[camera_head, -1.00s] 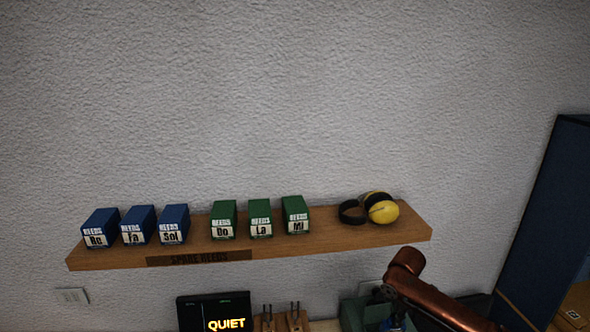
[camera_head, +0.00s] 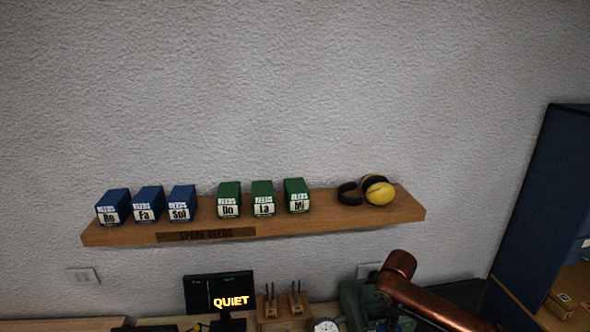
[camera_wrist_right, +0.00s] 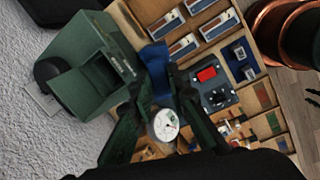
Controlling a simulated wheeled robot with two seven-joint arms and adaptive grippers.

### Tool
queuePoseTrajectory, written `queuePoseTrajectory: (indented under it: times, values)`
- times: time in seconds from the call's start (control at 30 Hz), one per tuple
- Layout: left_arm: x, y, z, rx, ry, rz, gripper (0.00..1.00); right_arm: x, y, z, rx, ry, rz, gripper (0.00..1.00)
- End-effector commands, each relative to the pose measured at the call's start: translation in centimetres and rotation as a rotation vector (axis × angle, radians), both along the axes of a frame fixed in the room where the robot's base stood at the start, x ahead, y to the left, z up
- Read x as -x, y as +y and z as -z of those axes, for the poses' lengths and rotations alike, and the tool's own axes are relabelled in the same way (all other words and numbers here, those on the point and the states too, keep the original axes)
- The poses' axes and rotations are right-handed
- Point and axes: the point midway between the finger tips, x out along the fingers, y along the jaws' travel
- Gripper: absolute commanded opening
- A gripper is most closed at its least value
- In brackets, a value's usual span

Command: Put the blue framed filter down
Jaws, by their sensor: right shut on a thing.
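In the right wrist view, my right gripper (camera_wrist_right: 161,80) has its two dark fingers closed around a blue piece (camera_wrist_right: 157,60), which I take to be the blue framed filter. Only part of it shows between the fingertips, and its frame and face cannot be made out. The gripper is over the workbench, beside a green box-shaped machine (camera_wrist_right: 95,75). I cannot tell whether the blue piece touches anything below. In the head view only my copper right arm shows. My left gripper is in neither view.
A white round dial (camera_wrist_right: 166,124) and a dark box with a red top (camera_wrist_right: 207,74) are close by on the bench. Wooden trays with small parts lie to the right. A wall shelf (camera_head: 300,226) holds reed boxes and yellow earmuffs (camera_head: 379,192). A QUIET sign (camera_head: 219,294) stands below.

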Motion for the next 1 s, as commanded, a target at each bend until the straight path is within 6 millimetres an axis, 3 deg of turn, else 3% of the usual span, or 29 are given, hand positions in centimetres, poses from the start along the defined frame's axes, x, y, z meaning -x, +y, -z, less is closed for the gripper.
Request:
queuePoseTrajectory:
  times: [0.27, 0.7, 1.0]
  values:
    - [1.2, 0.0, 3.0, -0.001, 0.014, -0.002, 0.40, 3.4, 2.8, 3.3, 0.001, 0.000, 0.246, 0.00]
    - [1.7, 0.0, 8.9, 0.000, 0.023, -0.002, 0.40, 13.3, 7.3, 10.6, 0.003, 0.003, 0.881, 0.00]
    - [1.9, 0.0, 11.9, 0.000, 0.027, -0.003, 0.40, 19.5, 8.4, 14.3, 0.003, 0.001, 1.247, 0.00]
